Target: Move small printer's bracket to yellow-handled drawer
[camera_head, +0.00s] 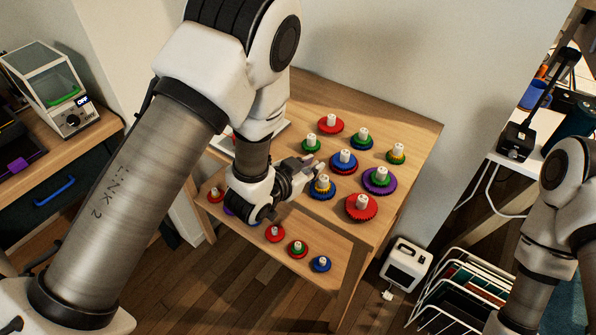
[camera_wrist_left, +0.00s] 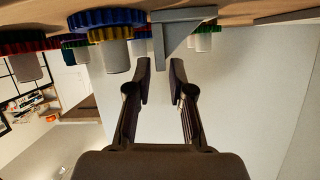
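The small printer (camera_head: 45,75) stands on the wooden desk at the left, with a green curved piece (camera_head: 65,97) inside it. I cannot tell whether that piece is a bracket. A grey angled bracket (camera_wrist_left: 188,22) shows at the top of the left wrist view, by the tabletop with the gears. My left gripper (camera_head: 312,167) is over the wooden table among the gears. In the left wrist view its fingers (camera_wrist_left: 160,72) are apart, with the bracket's lower leg just beyond or between the tips. No yellow handle shows. My right arm is at the right edge, its gripper out of view.
The wooden table (camera_head: 425,130) carries several coloured gears on white pegs, close around my left gripper; more are on its lower shelf. A drawer with a blue handle (camera_head: 55,190) is under the left desk. A white box (camera_head: 405,265) and wire rack (camera_head: 455,290) stand at right.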

